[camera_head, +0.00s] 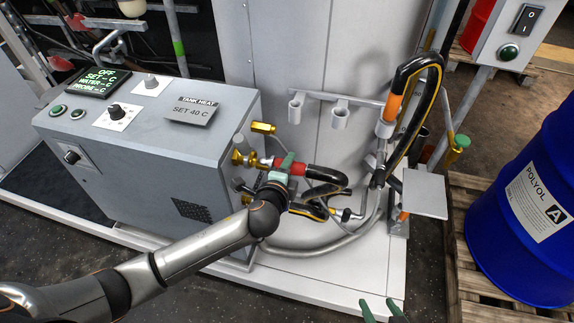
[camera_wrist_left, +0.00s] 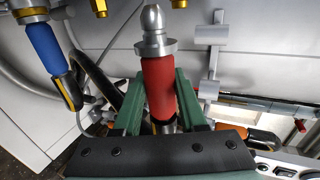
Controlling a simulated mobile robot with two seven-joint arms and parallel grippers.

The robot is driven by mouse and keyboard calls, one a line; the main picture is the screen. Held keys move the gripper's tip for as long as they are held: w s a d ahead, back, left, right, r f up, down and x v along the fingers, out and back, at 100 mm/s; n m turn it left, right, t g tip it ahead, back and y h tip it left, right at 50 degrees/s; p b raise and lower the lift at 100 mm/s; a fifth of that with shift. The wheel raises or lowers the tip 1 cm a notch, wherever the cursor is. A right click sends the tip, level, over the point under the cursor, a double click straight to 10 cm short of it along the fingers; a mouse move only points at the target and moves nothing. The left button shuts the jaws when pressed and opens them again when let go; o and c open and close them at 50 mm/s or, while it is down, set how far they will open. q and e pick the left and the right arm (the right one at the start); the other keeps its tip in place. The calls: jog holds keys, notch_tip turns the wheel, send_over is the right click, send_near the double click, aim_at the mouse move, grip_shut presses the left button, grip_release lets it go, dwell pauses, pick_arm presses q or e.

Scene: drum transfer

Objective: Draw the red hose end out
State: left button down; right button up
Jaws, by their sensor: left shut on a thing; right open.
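The red hose end (camera_wrist_left: 158,90) is between the green fingers of my left gripper (camera_wrist_left: 160,95) in the left wrist view. Its bare metal tip (camera_wrist_left: 153,35) shows whole, with no fitting around it in that view. In the head view my left gripper (camera_head: 285,165) is shut across the red hose end (camera_head: 298,168), beside the brass valve (camera_head: 244,158) on the grey tank unit. The gripper partly hides the hose end there. My right gripper (camera_head: 383,312) is open and empty at the bottom edge, with only its fingertips in view.
A blue hose end (camera_wrist_left: 44,48) sits at a brass fitting in the left wrist view. An orange hose end (camera_head: 391,107) hangs in a rack holder; two holders (camera_head: 296,108) beside it are empty. Hoses loop below. A blue drum (camera_head: 525,215) stands on a pallet at right.

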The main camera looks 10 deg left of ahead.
aim_at(304, 173)
pick_arm(q)
jog(key=shift+r, duration=0.1)
jog(key=shift+d, duration=2.05)
